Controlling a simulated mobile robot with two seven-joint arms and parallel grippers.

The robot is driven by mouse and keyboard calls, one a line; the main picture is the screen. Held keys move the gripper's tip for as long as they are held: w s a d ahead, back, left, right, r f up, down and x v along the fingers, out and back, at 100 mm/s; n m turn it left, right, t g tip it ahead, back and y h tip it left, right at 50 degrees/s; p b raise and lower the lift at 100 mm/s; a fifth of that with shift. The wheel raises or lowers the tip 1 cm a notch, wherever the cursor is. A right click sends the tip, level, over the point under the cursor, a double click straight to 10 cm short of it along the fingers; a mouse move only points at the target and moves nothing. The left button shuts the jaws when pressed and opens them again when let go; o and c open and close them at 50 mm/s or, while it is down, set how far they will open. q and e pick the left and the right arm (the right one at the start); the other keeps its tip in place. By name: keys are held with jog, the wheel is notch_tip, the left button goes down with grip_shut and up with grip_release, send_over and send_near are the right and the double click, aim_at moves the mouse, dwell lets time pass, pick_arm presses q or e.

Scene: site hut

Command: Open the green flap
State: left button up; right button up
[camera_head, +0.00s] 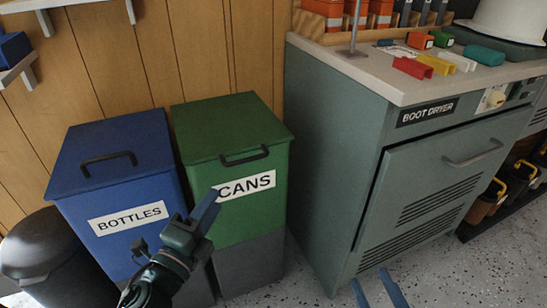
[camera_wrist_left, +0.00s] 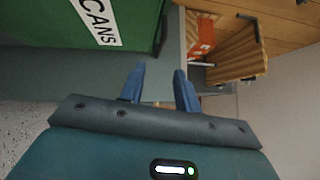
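The green bin (camera_head: 234,221) labelled CANS stands against the wooden wall. Its green flap (camera_head: 228,124) is the top lid, lying shut, with a dark bar handle (camera_head: 244,157) at its front edge. The bin's green side and label also show sideways at the upper left of the left wrist view (camera_wrist_left: 65,20). My left gripper (camera_head: 211,204) is in front of the bin, beside the label's left end and below the handle. Its two blue fingers are apart and empty in the left wrist view (camera_wrist_left: 158,84). My right gripper (camera_head: 381,288) is low at the bottom edge, fingers apart, empty.
A blue bin (camera_head: 115,185) labelled BOTTLES stands close on the left, with a black round bin (camera_head: 45,262) beyond it. A grey boot dryer (camera_head: 335,160) stands to the right, with coloured blocks (camera_head: 412,68) on top. Speckled floor shows between bin and dryer.

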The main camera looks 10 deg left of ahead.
aim_at(242, 161)
pick_arm(q)
jog(key=x, duration=1.3)
jog(key=shift+w+d+r, duration=0.1)
jog(key=shift+w+d, duration=0.05)
jog(key=shift+w, duration=0.05)
grip_shut()
